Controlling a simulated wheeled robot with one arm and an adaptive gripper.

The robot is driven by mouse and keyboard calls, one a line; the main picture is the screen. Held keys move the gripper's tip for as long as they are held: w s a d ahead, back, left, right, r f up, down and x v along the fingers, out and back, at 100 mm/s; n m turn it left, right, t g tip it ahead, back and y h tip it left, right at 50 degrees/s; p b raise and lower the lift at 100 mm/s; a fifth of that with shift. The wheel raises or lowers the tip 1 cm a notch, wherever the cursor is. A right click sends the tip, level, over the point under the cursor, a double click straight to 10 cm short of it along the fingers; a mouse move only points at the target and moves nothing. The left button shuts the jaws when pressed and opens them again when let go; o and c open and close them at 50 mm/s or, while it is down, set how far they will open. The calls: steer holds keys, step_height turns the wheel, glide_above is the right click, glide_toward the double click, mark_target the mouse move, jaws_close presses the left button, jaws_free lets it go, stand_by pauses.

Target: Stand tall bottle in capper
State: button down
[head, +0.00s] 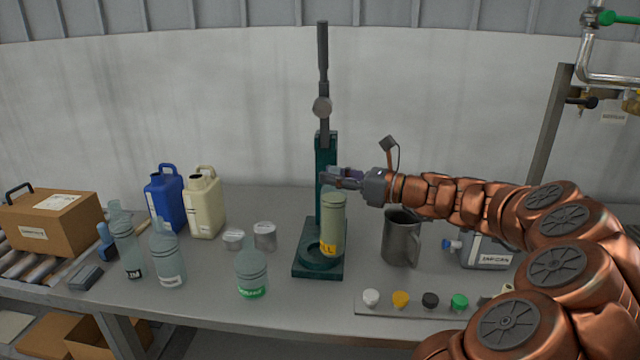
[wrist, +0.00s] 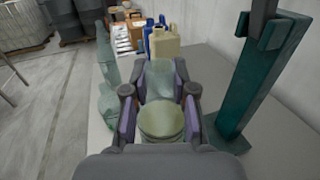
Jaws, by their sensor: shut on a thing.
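An olive-green bottle (head: 333,212) with a yellow label near its lower end is held roughly upright in front of the capper's column. My gripper (head: 342,180) is shut on its upper end and comes in from the right. In the wrist view a round olive face (wrist: 162,122) of the bottle shows between the purple finger pads. The dark green capper (head: 310,262) has a round seat on its base and a tall lever above; its column (wrist: 240,85) stands to the right in the wrist view. The bottle's lower end overlaps the seat; I cannot tell whether it touches.
Two tall clear bottles (head: 125,245) (head: 168,258) and a green-labelled one (head: 251,272) stand left. Two small tins (head: 265,237), a blue jug (head: 166,198) and a cream jug (head: 203,205) stand behind. A grey mug (head: 401,240) is close right; a cap strip (head: 380,309) lies in front.

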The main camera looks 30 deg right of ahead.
steer(key=w+f, duration=0.4)
steer(key=shift+w+a+p, duration=0.3)
steer(key=shift+w+p, duration=0.05)
stand_by(0.4)
steer(key=c, duration=0.9)
jaws_free()
steer(key=shift+f, duration=0.1)
steer(key=shift+c, duration=0.2)
